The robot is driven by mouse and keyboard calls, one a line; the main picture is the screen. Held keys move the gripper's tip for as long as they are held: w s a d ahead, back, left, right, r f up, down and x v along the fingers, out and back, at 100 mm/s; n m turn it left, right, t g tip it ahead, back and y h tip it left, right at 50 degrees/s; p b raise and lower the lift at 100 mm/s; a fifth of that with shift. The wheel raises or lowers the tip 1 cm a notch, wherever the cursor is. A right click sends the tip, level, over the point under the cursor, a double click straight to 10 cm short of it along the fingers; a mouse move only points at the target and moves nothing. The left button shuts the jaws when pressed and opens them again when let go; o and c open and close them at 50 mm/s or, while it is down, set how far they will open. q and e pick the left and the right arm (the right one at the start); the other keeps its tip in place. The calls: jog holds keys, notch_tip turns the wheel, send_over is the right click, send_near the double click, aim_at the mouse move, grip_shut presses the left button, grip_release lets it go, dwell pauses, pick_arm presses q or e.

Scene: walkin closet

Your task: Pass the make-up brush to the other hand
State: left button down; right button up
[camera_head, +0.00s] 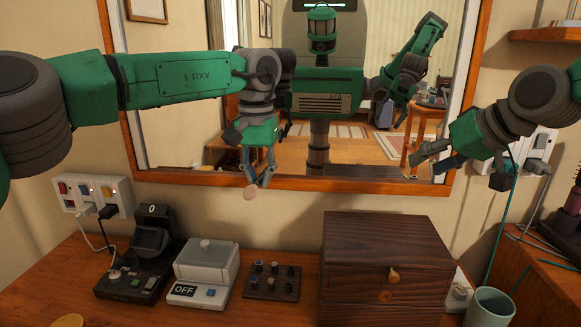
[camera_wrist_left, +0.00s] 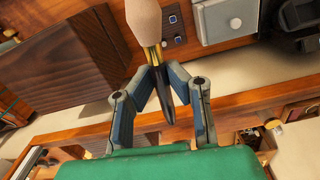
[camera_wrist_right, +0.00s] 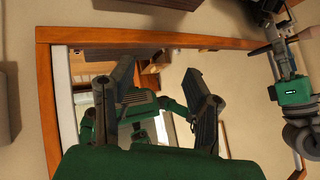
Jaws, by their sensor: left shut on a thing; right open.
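The make-up brush (camera_head: 250,192) hangs below my left gripper (camera_head: 262,176) in the head view, in front of the mirror. In the left wrist view the brush (camera_wrist_left: 145,18) has a beige head, a gold ferrule and a dark handle. My left gripper (camera_wrist_left: 162,76) is shut on it near the ferrule and handle. My right gripper (camera_head: 432,160) is open and empty, well to the right of the brush. In the right wrist view its fingers (camera_wrist_right: 160,70) are apart, and the brush with my left gripper (camera_wrist_right: 280,60) shows at the upper right.
A large framed mirror (camera_head: 390,185) stands behind both grippers and reflects my body. On the table below are a dark wooden box (camera_head: 375,262), a white device (camera_head: 207,262), a dark device (camera_head: 140,265), a knob panel (camera_head: 272,281) and a cup (camera_head: 489,308). Cables hang at the right.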

pick_arm(q)
jog(key=shift+d, duration=0.25)
pick_arm(e)
jog(key=s+a+r+m+y, duration=0.1)
jog(key=s+a+r, duration=0.1)
jog(key=a, duration=0.5)
jog(key=s+a+r+m, duration=0.1)
jog(key=s+a, duration=0.1)
jog(key=a, duration=0.6)
pick_arm(q)
jog(key=shift+a, duration=0.25)
pick_arm(e)
jog(key=m+g+y, duration=0.1)
jog(key=m, duration=0.2)
send_near(255, 193)
jog(key=x, duration=1)
jog(key=shift+s+a, duration=0.1)
jog(key=shift+s, duration=0.05)
pick_arm(q)
jog(key=shift+d, duration=0.1)
pick_arm(e)
jog(key=shift+r, duration=0.1)
